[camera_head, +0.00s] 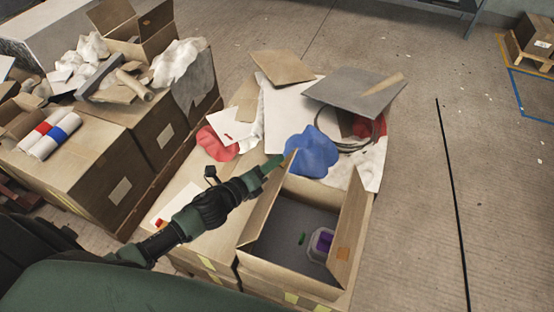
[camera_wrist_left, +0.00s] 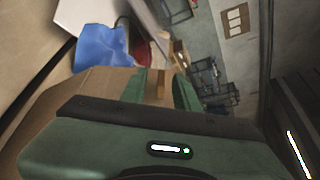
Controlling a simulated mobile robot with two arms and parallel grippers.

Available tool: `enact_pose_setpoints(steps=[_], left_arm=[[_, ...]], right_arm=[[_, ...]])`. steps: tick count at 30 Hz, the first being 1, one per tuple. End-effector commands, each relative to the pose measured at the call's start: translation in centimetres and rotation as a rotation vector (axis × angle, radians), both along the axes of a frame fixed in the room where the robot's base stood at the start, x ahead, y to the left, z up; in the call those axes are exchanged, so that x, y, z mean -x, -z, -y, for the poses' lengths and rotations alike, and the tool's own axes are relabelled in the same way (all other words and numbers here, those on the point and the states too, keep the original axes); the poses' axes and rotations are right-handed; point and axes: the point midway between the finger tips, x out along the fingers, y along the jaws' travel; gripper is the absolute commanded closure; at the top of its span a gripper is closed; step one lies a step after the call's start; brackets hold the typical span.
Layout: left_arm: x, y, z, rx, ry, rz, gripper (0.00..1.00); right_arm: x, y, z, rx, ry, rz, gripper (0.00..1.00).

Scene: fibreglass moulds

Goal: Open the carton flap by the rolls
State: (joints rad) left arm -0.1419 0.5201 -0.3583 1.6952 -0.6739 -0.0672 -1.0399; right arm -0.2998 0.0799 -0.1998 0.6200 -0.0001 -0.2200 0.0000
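An open carton (camera_head: 262,265) stands at the lower middle of the head view. Its left flap (camera_head: 268,200) and right flap (camera_head: 349,228) stand up; the right one bears an orange patch. My left gripper (camera_head: 274,164) is by the top of the left flap; contact cannot be told. In the left wrist view its green fingers (camera_wrist_left: 160,88) are apart, with cardboard (camera_wrist_left: 88,88) showing beyond and between them. The red, blue and white rolls (camera_head: 49,136) lie on another carton (camera_head: 85,170) at far left, away from the gripper. My right gripper is not in view.
Inside the open carton are a grey holder with a purple thing (camera_head: 320,243) and a small green piece (camera_head: 301,239). Behind it lie a blue cloth (camera_head: 312,150), a red cloth (camera_head: 217,145) and a grey sheet (camera_head: 355,92).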

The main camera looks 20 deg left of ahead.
Motion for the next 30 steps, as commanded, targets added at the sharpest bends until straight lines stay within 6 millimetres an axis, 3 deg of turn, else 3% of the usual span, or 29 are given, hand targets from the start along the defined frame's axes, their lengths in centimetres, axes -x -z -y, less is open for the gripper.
enact_pose_setpoints(steps=[3,10,30], left_arm=[[2.1,-0.2,-0.7,-0.001,0.001,-0.003,0.69],[4.4,-0.9,-1.6,-0.001,-0.001,0.0,0.69],[4.7,-1.1,-1.7,0.0,-0.001,0.0,0.69]], right_arm=[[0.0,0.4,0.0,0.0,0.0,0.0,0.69],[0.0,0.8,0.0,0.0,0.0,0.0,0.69],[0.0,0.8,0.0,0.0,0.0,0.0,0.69]])
